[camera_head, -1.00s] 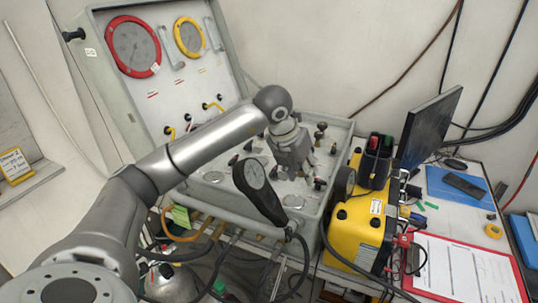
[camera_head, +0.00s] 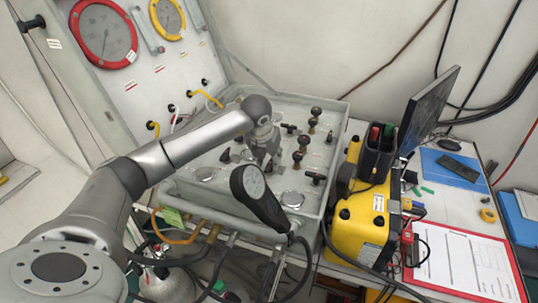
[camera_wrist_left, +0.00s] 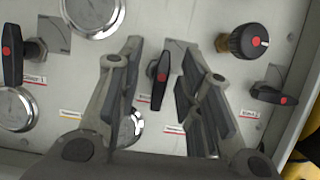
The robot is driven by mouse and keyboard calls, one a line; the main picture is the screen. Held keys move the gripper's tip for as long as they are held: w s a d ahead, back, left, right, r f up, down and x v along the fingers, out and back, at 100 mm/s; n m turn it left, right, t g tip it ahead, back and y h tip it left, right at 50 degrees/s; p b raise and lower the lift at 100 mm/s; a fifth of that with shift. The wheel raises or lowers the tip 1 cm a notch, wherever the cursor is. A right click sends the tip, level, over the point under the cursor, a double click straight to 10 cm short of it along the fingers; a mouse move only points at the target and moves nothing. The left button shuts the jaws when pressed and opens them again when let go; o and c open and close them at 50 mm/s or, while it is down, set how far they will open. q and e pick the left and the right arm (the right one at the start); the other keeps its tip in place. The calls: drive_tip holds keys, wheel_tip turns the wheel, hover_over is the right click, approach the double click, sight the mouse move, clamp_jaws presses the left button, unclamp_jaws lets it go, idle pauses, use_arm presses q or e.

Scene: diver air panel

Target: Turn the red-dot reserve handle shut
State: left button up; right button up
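Several black handles with red dots sit on the grey panel. In the left wrist view, one red-dot handle (camera_wrist_left: 159,78) stands nearly upright in the picture between my left gripper's fingers. My left gripper (camera_wrist_left: 161,52) is open, with a finger on each side of this handle and a visible gap on both sides. Another red-dot handle (camera_wrist_left: 12,50) is at the left edge and a third (camera_wrist_left: 272,93) lies slanted at the right. The label print is too small to tell surely which is the reserve. In the head view, my left gripper (camera_head: 264,151) hangs over the panel. My right gripper is out of view.
A round black knob (camera_wrist_left: 249,41) stands right of the fingers. In the head view, a black gauge (camera_head: 258,193) stands at the panel's front edge. Brass-stemmed knobs (camera_head: 303,143) are right of the gripper. A yellow box (camera_head: 362,225) stands beside the panel.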

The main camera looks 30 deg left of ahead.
use_arm(q)
drive_tip(key=shift+d, duration=0.2)
drive_tip(key=shift+f, duration=0.1)
drive_tip(key=shift+c, duration=1.2)
clamp_jaws()
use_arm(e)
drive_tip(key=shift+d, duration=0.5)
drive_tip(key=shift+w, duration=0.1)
